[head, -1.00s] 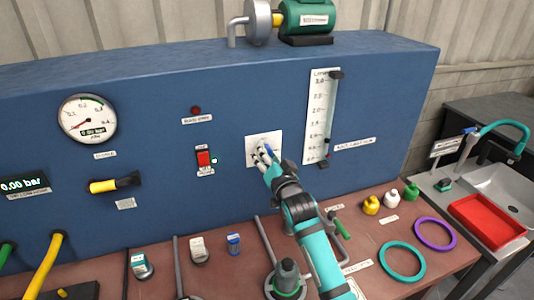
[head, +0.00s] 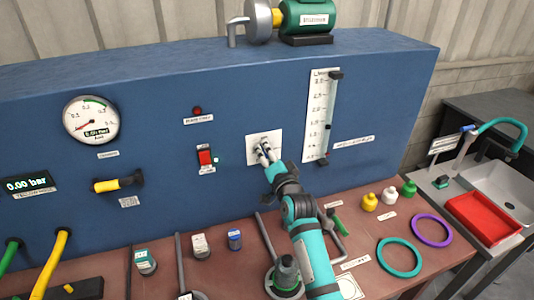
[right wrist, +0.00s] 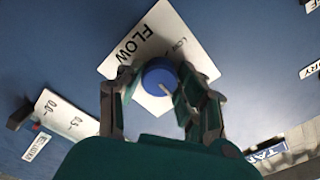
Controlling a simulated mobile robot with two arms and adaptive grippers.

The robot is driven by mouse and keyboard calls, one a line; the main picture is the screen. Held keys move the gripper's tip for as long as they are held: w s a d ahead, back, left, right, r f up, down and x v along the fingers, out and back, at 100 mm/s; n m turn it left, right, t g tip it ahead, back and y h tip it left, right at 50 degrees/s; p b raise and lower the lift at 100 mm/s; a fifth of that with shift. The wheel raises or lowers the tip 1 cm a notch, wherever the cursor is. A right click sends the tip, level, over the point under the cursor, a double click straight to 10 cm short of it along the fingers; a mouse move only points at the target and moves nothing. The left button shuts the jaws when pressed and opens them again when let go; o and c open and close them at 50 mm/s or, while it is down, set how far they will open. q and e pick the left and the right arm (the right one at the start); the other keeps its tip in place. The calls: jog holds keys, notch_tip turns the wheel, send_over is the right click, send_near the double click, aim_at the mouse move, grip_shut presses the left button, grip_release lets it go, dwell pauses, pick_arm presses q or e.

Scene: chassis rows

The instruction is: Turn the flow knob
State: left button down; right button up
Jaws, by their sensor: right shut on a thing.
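The flow knob (right wrist: 160,77) is a round blue knob with a pale pointer line, on a white plate (right wrist: 120,58) marked FLOW in the right wrist view. In the head view the plate (head: 277,141) is on the blue panel, and my right gripper (head: 264,152) covers the knob. In the right wrist view the fingers of my right gripper (right wrist: 152,92) stand on both sides of the knob, shut on it. My left gripper does not show.
A flow scale (head: 318,115) with a slider stands right of the plate. A red switch (head: 205,157) and a pressure gauge (head: 91,120) are to the left. The bench below holds small bottles, a teal ring (head: 399,257) and a purple ring (head: 432,230).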

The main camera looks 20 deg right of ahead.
jog(key=o, duration=1.1)
jog(key=shift+d, duration=0.1)
jog(key=shift+o, duration=0.2)
jog(key=s, duration=1.2)
jog(key=shift+d, duration=0.15)
jog(key=shift+f, duration=0.1)
